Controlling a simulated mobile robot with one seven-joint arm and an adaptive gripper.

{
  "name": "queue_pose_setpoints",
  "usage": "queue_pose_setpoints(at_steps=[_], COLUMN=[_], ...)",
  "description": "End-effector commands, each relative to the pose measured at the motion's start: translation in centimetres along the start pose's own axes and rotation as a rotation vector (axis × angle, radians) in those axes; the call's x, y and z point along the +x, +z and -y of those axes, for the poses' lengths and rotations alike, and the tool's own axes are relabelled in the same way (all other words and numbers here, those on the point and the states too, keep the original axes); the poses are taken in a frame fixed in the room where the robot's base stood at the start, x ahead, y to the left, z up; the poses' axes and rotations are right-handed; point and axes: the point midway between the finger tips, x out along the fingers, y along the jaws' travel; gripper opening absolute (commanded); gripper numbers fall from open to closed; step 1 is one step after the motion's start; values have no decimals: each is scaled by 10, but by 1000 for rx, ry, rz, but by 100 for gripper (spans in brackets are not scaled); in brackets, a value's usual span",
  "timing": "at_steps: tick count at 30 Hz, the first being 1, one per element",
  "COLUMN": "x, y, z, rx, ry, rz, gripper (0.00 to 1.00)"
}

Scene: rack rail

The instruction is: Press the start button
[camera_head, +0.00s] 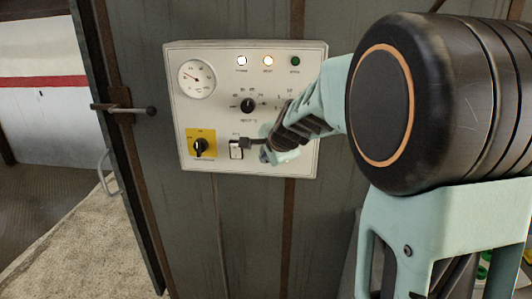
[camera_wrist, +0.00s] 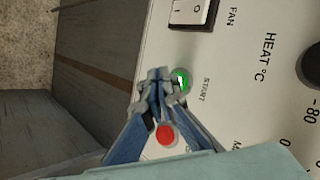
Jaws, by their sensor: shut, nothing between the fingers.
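The green start button (camera_wrist: 181,80) sits on the white control panel (camera_head: 220,125), beside the printed word START in the wrist view. My gripper (camera_wrist: 155,82) is shut and empty. Its tips are right next to the green button and overlap its edge in the wrist view. I cannot tell whether they touch it or hover in front of it. In the head view my gripper (camera_head: 250,143) reaches in from the right to the panel's lower part, just right of the fan switch (camera_head: 236,150). The green button is hidden there.
A red button (camera_wrist: 165,135) shows between my finger linkages. The fan rocker switch (camera_wrist: 194,12) is close by. The panel also has a heat knob (camera_head: 248,105), a gauge (camera_head: 196,79), a yellow-backed rotary switch (camera_head: 201,146), lit white and amber lamps, and a dark green lamp (camera_head: 295,61).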

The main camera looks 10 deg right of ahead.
Motion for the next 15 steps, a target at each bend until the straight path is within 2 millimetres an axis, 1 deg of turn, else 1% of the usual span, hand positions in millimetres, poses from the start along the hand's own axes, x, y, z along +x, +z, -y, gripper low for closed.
queue_pose_setpoints(at_steps=[5,15], x=[-7,-31], y=[6,22], z=[-4,-21], rx=[-1,-1], ry=[0,0], rz=[1,1], gripper=[0,0])
